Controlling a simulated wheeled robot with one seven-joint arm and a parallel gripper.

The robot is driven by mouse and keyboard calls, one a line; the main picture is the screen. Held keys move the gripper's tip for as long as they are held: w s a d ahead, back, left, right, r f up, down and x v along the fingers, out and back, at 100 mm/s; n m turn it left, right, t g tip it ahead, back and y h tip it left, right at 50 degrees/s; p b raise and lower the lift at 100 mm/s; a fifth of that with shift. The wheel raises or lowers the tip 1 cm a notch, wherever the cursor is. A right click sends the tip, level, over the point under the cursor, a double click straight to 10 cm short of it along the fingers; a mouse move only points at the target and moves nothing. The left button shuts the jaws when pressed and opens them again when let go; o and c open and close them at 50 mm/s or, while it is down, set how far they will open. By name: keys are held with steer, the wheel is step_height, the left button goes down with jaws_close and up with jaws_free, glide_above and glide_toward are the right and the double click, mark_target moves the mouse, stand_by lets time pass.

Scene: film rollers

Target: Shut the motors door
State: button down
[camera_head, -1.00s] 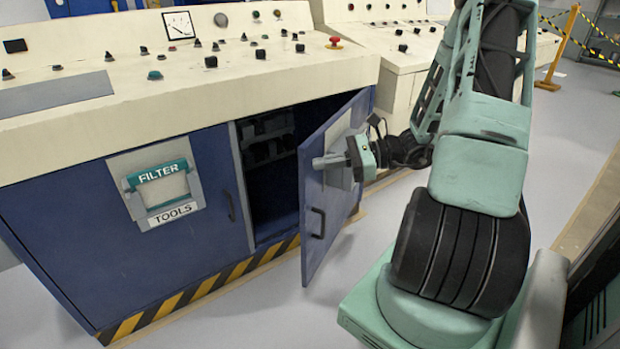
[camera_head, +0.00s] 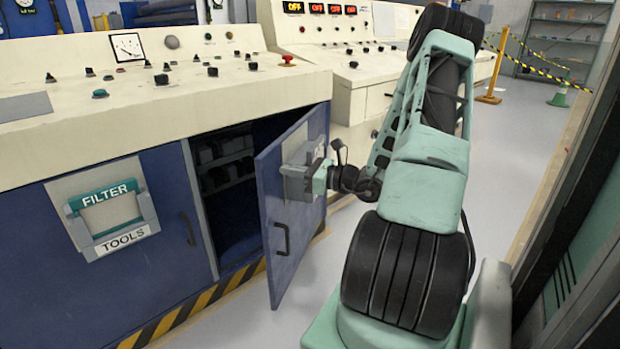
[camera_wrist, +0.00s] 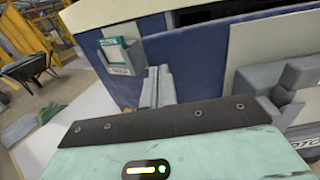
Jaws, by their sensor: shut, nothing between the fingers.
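The motors door (camera_head: 283,215) is the blue cabinet door standing open, hinged on its right, with its outer face, dark handle and grey holder towards me. The holder (camera_wrist: 290,95) shows in the wrist view at the right, with part of its label legible. My gripper (camera_head: 290,180) is shut and empty, in front of the door's outer face at the holder. Its fingers (camera_wrist: 158,87) point forward in the wrist view. Whether they touch the door I cannot tell. The dark cabinet opening (camera_head: 228,180) shows left of the door.
A closed blue door with a FILTER TOOLS holder (camera_head: 107,215) is to the left. The cream console top (camera_head: 180,103) overhangs the doors. Open grey floor (camera_head: 505,150) lies to the right. A yellow barrier post (camera_head: 489,75) stands at the back right.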

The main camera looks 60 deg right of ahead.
mark_target(266, 167)
steer(key=shift+b+x, duration=0.4)
steer(key=shift+x, duration=1.65)
steer(key=shift+w, duration=0.15)
